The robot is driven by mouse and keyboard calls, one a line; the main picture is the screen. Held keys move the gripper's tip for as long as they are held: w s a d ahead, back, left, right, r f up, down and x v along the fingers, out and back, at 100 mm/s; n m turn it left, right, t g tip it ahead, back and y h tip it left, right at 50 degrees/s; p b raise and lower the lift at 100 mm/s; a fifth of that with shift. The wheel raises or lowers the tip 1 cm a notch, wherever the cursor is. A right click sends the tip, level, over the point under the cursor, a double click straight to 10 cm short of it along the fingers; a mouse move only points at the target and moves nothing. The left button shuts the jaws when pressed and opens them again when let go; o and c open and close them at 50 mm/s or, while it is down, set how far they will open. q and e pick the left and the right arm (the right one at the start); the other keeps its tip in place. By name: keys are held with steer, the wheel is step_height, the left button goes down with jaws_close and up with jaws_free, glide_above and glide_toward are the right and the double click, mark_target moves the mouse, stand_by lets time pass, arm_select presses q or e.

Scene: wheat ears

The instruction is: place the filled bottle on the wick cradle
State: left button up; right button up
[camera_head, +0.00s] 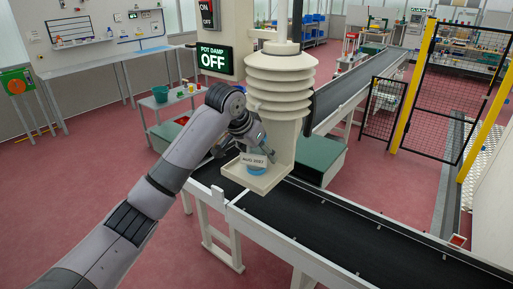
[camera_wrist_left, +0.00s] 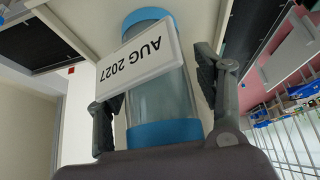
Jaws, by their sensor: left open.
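The bottle (camera_wrist_left: 165,102) is a clear cylinder with blue ends and a white plate reading AUG 2027. In the head view its blue end (camera_head: 257,170) shows low on the cream tray (camera_head: 281,178) under the ribbed cream housing (camera_head: 280,87), which I take to be the wick cradle. The bottle looks set on the tray, though the contact is partly hidden. My left gripper (camera_head: 262,150) is at the bottle. In the left wrist view its fingers (camera_wrist_left: 158,95) stand apart on either side of the bottle, with a gap at the right finger. My right gripper is not in view.
A black conveyor (camera_head: 350,232) runs below the tray to the lower right. A sign (camera_head: 214,58) behind reads POT DAMP OFF. A small shelf with a green tub (camera_head: 160,93) stands behind my arm. A yellow-framed mesh fence (camera_head: 455,100) is at the right.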

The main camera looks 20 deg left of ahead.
arm_select(q)
steer(key=shift+s+r+b, duration=0.15)
steer(key=shift+r+b, duration=0.15)
steer(key=b+v, duration=0.4)
steer(key=v, duration=0.7)
steer(key=shift+r+b, duration=0.25)
steer(key=shift+b, duration=0.1)
steer(key=shift+s, duration=0.1)
stand_by(0.3)
